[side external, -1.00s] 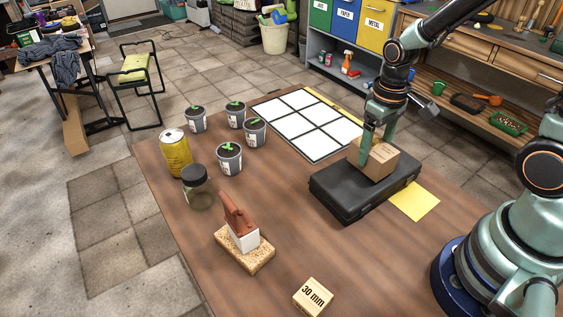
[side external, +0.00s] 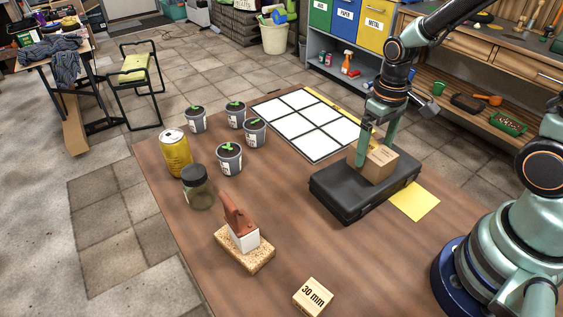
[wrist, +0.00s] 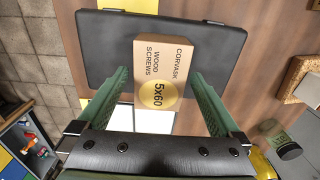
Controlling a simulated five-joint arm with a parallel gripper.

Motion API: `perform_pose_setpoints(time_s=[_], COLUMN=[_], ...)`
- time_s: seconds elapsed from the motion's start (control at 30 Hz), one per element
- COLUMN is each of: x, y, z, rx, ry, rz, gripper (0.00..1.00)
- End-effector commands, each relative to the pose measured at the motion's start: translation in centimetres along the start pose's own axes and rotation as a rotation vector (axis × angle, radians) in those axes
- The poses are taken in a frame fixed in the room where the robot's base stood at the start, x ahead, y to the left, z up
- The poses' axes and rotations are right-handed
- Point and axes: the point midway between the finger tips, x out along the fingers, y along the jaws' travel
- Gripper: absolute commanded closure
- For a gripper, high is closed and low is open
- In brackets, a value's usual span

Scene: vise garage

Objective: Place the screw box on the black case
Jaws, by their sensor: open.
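The screw box (side external: 379,164) is a brown cardboard box that rests on the lid of the black case (side external: 336,196). In the wrist view the box (wrist: 162,72) shows its printed label, with the dark case (wrist: 106,45) under it. My gripper (side external: 374,148) is open around the box. In the wrist view its green fingers stand on either side of the box, with a gap visible on both sides. The near finger hides part of the box in the side view.
A yellow sheet (side external: 414,201) lies right of the case, and a white-panelled grid (side external: 307,124) lies behind it. Several potted seedlings (side external: 229,158), a yellow can (side external: 175,152), a jar (side external: 198,187), a brush-like tool on a block (side external: 245,251) and a "30 mm" block (side external: 313,297) stand on the table.

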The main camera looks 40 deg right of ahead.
Motion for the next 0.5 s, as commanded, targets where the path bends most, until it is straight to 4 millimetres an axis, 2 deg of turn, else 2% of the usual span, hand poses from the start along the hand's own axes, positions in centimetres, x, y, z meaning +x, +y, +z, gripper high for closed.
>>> perform_pose_setpoints(time_s=[0.3,0.5], x=[-6.4,-9.6], y=[0.0,0.0], z=[-0.1,-0.1], rx=[0.0,0.0], ry=[0.009,0.006], rz=[0.001,0.0], gripper=[0.0,0.0])
